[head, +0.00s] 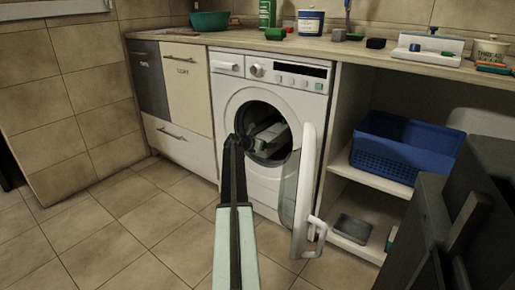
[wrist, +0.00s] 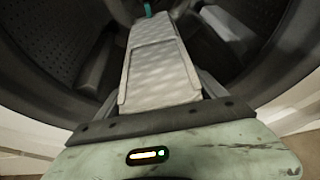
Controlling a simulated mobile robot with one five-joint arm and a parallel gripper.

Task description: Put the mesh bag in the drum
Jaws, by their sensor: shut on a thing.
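The washing machine (head: 270,85) stands under the counter with its round door (head: 304,185) swung open to the right. My gripper (head: 262,140) reaches into the door opening and is shut on the mesh bag. In the wrist view, the pale, quilted-looking mesh bag (wrist: 158,65) extends forward from my gripper, with a small teal bit at its far end. The perforated drum (wrist: 50,45) surrounds it. The bag appears to be within the drum, but I cannot tell whether it touches the drum wall. The bag's near end and the fingertips are hidden.
The open door and its handle (head: 316,225) stand close to the right of my arm. A blue basket (head: 405,145) sits on the shelf at right. A green bowl (head: 209,20) and several small items stand on the counter. The tiled floor at left is clear.

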